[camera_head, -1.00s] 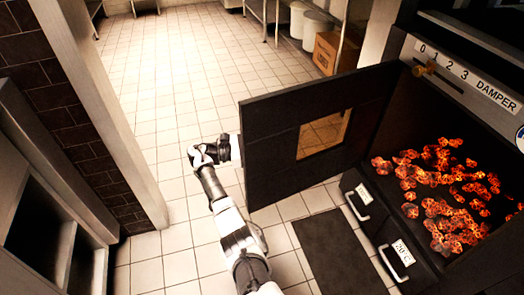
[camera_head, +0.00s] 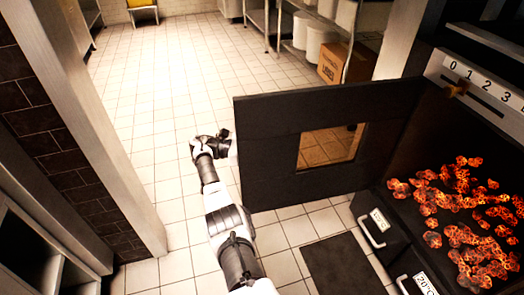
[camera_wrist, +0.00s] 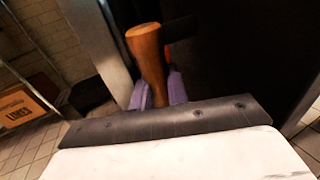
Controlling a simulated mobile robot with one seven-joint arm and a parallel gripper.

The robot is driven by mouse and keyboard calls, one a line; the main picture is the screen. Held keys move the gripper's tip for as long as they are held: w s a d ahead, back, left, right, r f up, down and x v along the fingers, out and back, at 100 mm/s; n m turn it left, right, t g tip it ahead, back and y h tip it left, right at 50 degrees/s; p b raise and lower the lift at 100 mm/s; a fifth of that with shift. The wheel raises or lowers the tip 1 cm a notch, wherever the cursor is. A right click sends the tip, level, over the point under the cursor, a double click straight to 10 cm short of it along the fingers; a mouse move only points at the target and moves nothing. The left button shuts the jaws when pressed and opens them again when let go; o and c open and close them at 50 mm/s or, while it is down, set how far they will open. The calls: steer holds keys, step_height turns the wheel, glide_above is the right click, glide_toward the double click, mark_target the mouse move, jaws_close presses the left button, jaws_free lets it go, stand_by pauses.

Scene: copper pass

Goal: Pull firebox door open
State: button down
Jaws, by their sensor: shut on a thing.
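The firebox door (camera_head: 270,140), a dark panel with a window, stands wide open, swung out to the left of the firebox. It also shows in the wrist view as a dark surface (camera_wrist: 235,60). My gripper (camera_head: 226,146) is at the door's free left edge in the head view. In the wrist view a brown wooden handle (camera_wrist: 147,55) stands between the purple fingertips of my gripper (camera_wrist: 158,88), which is shut on it. The handle is hidden in the head view. Glowing coals (camera_head: 465,215) lie in the open firebox.
A damper slider with a brass knob (camera_head: 457,88) is above the firebox. Drawers with handles (camera_head: 378,228) sit below the door. A dark mat (camera_head: 345,268) lies on the floor. A brick wall (camera_head: 60,160) stands left. The tiled floor beyond (camera_head: 170,80) is clear.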

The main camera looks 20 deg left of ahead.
steer(key=shift+d, duration=0.15)
steer(key=c, duration=1.4)
jaws_free()
steer(key=shift+c, duration=0.2)
steer(key=b+v, duration=1.1)
steer(key=b, duration=1)
steer(key=shift+a+f+b, duration=0.15)
steer(key=shift+a+b, duration=0.15)
steer(key=shift+a, duration=0.1)
steer(key=shift+s, duration=0.1)
